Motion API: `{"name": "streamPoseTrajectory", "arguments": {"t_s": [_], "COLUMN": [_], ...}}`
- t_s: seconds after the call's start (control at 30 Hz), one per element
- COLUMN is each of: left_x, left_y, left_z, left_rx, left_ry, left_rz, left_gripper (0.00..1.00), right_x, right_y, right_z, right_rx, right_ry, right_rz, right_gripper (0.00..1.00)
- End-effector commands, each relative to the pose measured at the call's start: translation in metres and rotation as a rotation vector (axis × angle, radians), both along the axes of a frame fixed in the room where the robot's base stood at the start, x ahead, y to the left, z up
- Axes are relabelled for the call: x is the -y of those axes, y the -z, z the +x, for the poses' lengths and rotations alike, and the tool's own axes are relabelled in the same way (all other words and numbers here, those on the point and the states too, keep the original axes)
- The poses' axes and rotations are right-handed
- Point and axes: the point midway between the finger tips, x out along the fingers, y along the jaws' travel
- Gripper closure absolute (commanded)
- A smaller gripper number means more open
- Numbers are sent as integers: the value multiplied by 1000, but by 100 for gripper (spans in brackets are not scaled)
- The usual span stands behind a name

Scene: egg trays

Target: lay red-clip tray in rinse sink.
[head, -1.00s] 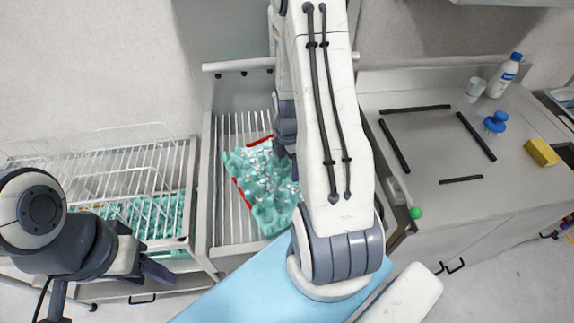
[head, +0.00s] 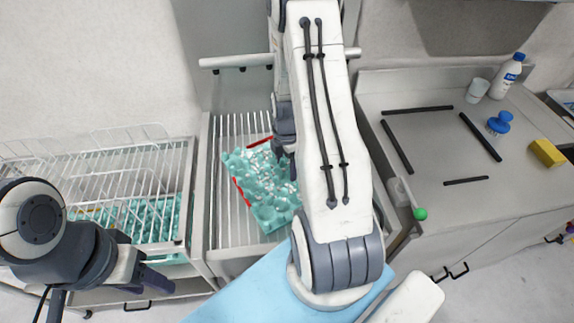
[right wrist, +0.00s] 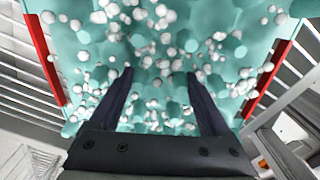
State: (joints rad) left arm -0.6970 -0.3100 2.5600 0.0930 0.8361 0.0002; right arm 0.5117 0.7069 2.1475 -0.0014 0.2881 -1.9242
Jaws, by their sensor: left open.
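The red-clip tray (head: 262,188) is a teal egg tray with red strips on its edges, strewn with white bubble-like beads. It lies slightly turned on a slatted metal surface at the middle of the head view. In the right wrist view the tray (right wrist: 150,30) fills the top, with a red clip on each side. My right gripper (right wrist: 162,85) is open over the tray, its fingers apart; I cannot tell whether they touch it. My arm hides the tray's right part in the head view. My left gripper (head: 148,283) is open and empty, left of the tray, near the rack's front.
A wire rack (head: 100,180) with more teal trays (head: 155,218) stands at the left. The right counter (head: 430,140) holds black strips, a cup (head: 477,90), a bottle (head: 507,76), a blue brush (head: 499,122) and a yellow sponge (head: 547,152). A green ball (head: 420,214) sits by its edge.

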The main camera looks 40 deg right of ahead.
Motion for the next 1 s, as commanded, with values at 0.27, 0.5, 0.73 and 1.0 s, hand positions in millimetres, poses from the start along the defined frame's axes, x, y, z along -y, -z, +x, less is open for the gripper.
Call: {"name": "streamPoseTrajectory", "arguments": {"t_s": [0.27, 0.5, 0.73, 1.0], "left_x": [0, 0, 0, 0], "left_y": [-1, 3, 11, 15], "left_z": [0, 0, 0, 0], "left_rx": [0, 0, 0, 0], "left_ry": [0, 0, 0, 1], "left_rz": [0, 0, 0, 0], "left_gripper": [50, 50, 50, 50], "right_x": [0, 1, 1, 1], "right_y": [-1, -23, -73, -115], "right_z": [0, 1, 2, 1], "right_rx": [0, 6, 7, 3], "right_ry": [0, 0, 0, 1], "right_rz": [0, -3, -4, -1], "right_gripper": [0, 0, 0, 0]}}
